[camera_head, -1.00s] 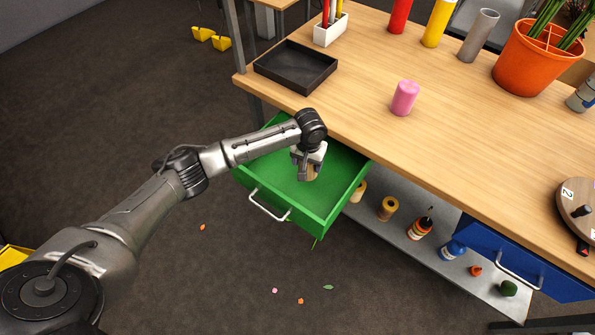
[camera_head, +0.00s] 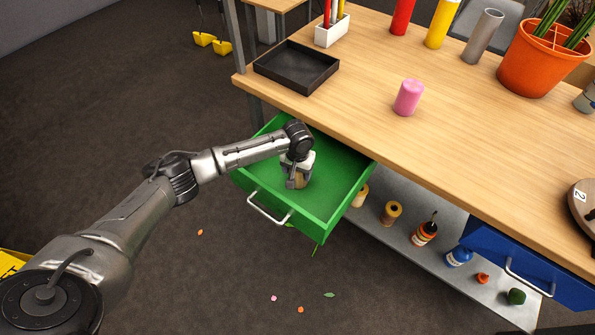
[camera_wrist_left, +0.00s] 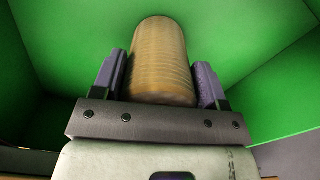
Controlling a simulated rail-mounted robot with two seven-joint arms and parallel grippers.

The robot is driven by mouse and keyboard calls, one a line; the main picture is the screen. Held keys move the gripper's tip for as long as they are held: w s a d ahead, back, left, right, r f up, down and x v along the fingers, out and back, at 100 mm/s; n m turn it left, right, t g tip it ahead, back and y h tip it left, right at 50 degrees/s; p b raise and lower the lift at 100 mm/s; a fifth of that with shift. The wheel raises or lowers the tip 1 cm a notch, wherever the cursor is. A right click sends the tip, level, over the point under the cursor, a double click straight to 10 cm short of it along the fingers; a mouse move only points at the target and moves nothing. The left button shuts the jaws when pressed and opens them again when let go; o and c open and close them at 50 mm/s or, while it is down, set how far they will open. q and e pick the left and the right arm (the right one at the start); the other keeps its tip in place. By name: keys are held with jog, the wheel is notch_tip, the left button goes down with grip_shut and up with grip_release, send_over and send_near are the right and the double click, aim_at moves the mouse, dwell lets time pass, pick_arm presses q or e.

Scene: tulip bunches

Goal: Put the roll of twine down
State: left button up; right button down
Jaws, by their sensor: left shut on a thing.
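The roll of twine (camera_wrist_left: 160,62) is a tan, ribbed cylinder between the two fingers of my left gripper (camera_wrist_left: 162,80) in the left wrist view. The fingers are shut on its sides. In the head view my left gripper (camera_head: 298,184) is inside the open green drawer (camera_head: 335,190), and only a little of the twine shows below it. Green drawer walls surround the roll in the wrist view. I cannot tell whether the roll touches the drawer floor. My right gripper is not in view.
The wooden table (camera_head: 360,100) stands above the drawer, with a black tray (camera_head: 296,68) and a pink cylinder (camera_head: 408,97) on top. A grey shelf (camera_head: 400,235) below holds spools and bottles. The drawer floor around the gripper looks clear.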

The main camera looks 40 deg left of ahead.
pick_arm(q)
jog(key=o, duration=0.5)
jog(key=shift+f, duration=0.1)
jog(key=o, duration=0.5)
jog(key=shift+c, duration=0.2)
notch_tip(320, 180, up, 11)
jog(key=p, duration=0.4)
jog(key=shift+w, duration=0.1)
jog(key=shift+r+p, duration=0.4)
jog(key=shift+r, duration=0.25)
